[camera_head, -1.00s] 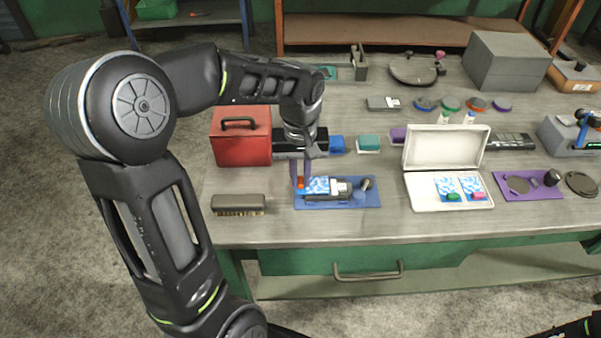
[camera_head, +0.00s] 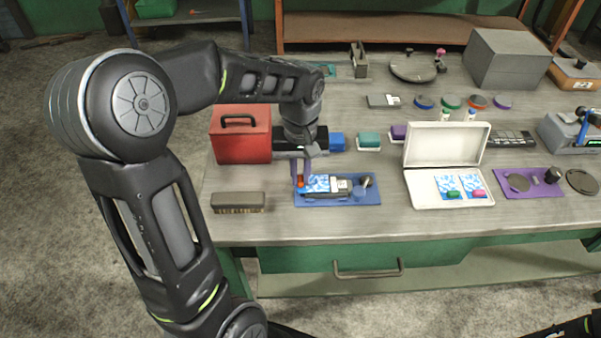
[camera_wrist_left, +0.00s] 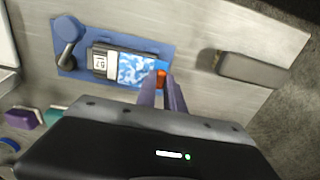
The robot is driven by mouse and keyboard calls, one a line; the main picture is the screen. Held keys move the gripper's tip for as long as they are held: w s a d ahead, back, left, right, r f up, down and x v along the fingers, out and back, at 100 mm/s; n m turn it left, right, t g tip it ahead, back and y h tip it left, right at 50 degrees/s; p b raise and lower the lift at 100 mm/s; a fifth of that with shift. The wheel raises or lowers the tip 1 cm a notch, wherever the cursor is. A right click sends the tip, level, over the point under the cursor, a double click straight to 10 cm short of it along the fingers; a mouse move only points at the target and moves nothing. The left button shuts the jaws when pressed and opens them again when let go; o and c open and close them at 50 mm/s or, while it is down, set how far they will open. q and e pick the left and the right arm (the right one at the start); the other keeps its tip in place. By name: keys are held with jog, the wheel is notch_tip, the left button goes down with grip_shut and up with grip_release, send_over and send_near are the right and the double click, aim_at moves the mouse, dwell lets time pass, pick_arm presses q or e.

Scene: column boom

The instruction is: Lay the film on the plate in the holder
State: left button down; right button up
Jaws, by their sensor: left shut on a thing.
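The film (camera_head: 317,183), blue and white patterned with an orange tab, is at the left end of the dark plate (camera_head: 330,193) in the blue holder (camera_head: 369,198). In the left wrist view the film (camera_wrist_left: 138,69) overlaps one end of the plate, beside its white label (camera_wrist_left: 101,62). I cannot tell whether it lies flat against the plate. My left gripper (camera_head: 299,182) is shut on the film's orange tab (camera_wrist_left: 161,78), at the holder's left end. A lever with a round knob (camera_wrist_left: 67,35) stands at the holder's other end. My right gripper is out of view.
A brush (camera_head: 238,201) lies left of the holder, and a red box (camera_head: 241,140) stands behind. An open white case (camera_head: 425,199) with two patterned films is to the right. Bare tabletop (camera_head: 290,226) lies in front.

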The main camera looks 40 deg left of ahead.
pick_arm(q)
jog(key=shift+f, duration=0.1)
dwell(0.4)
dwell(0.3)
jog(key=c, duration=1.4)
grip_release()
jog(key=shift+o, duration=0.6)
jog(key=o, duration=0.4)
jog(key=shift+r+p, duration=2.65)
jog(key=shift+r, duration=0.9)
